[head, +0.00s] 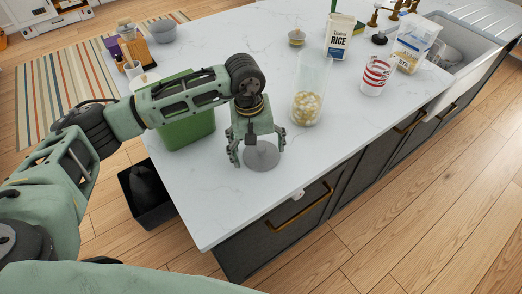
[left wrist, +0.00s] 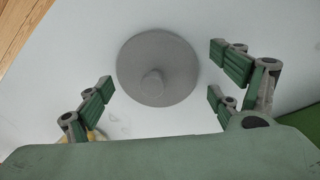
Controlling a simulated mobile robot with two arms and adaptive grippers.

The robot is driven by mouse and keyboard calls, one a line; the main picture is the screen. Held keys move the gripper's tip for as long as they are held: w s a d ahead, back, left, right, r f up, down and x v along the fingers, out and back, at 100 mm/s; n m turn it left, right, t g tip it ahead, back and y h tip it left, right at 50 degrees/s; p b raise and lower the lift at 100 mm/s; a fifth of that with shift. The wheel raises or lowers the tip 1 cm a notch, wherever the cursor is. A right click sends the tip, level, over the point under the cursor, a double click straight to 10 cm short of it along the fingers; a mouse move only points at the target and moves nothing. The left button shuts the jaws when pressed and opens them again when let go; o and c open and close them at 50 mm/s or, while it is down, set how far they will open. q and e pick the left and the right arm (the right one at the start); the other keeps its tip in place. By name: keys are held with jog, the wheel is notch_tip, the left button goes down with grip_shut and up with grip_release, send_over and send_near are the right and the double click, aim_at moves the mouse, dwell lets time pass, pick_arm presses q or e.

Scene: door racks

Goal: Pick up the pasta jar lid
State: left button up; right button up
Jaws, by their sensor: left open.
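The pasta jar lid (head: 262,158) is a round grey disc lying on the white counter near its front edge. In the left wrist view the lid (left wrist: 157,70) shows from above with a small round knob in its middle. My left gripper (head: 258,158) is open above the lid, its fingers pointing down on either side of it. In the left wrist view the fingers of the gripper (left wrist: 160,95) are spread apart and do not touch the lid. The clear pasta jar (head: 308,90), holding pale yellow pasta, stands open just to the right. My right gripper is not in view.
A green bin (head: 188,132) stands on the counter behind my left forearm. A red-and-white striped cup (head: 376,76), a rice carton (head: 339,36) and a pasta bag (head: 413,46) stand farther right, near the sink (head: 463,50). The counter left of the lid is clear.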

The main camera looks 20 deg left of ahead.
pick_arm(q)
jog(key=shift+f, duration=0.1)
jog(key=shift+c, duration=0.6)
jog(key=c, duration=1.3)
jog(key=shift+c, duration=0.2)
